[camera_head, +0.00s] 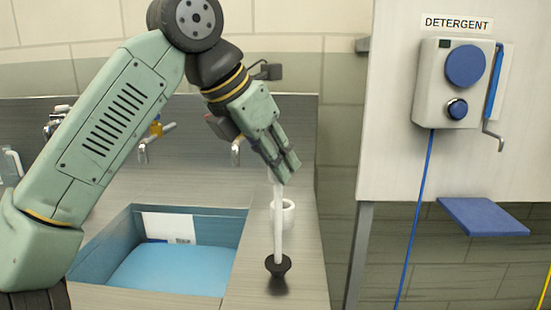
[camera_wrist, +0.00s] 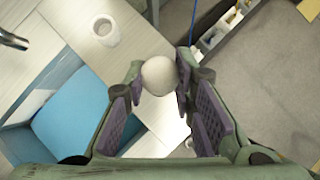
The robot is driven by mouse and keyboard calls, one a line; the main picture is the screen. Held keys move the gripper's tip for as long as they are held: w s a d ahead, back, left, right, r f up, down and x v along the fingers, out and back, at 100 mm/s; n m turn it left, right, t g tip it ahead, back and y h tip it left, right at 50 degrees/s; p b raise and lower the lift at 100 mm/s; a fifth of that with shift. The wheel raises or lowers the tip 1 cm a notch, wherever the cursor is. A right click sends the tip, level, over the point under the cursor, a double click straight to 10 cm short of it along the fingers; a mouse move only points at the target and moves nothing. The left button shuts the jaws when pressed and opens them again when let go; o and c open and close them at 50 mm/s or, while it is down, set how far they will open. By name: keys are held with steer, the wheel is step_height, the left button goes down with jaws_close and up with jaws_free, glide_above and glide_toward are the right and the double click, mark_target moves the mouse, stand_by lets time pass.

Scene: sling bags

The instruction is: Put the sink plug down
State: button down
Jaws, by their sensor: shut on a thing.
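The sink plug (camera_head: 279,225) is a white rod with a black rubber foot at its lower end. It hangs upright below my gripper (camera_head: 284,174), which is shut on its top. The black foot is just above or touching the counter to the right of the sink; I cannot tell which. In the wrist view the plug's rounded white top (camera_wrist: 159,75) sits between the two finger pads of my gripper (camera_wrist: 160,84).
A white cup-like holder (camera_head: 288,213) stands on the counter (camera_head: 303,260) just behind the rod. The sink (camera_head: 170,265) with blue water lies to the left, with taps behind. A detergent dispenser (camera_head: 450,85) hangs on a white panel at the right.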

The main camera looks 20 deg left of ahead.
steer(key=shift+f, duration=0.2)
steer(key=shift+f, duration=0.15)
steer(key=c, duration=1.3)
jaws_free()
steer(key=shift+c, duration=0.2)
steer(key=shift+r, duration=0.3)
steer(key=v, duration=1.2)
steer(key=shift+s+f, duration=0.1)
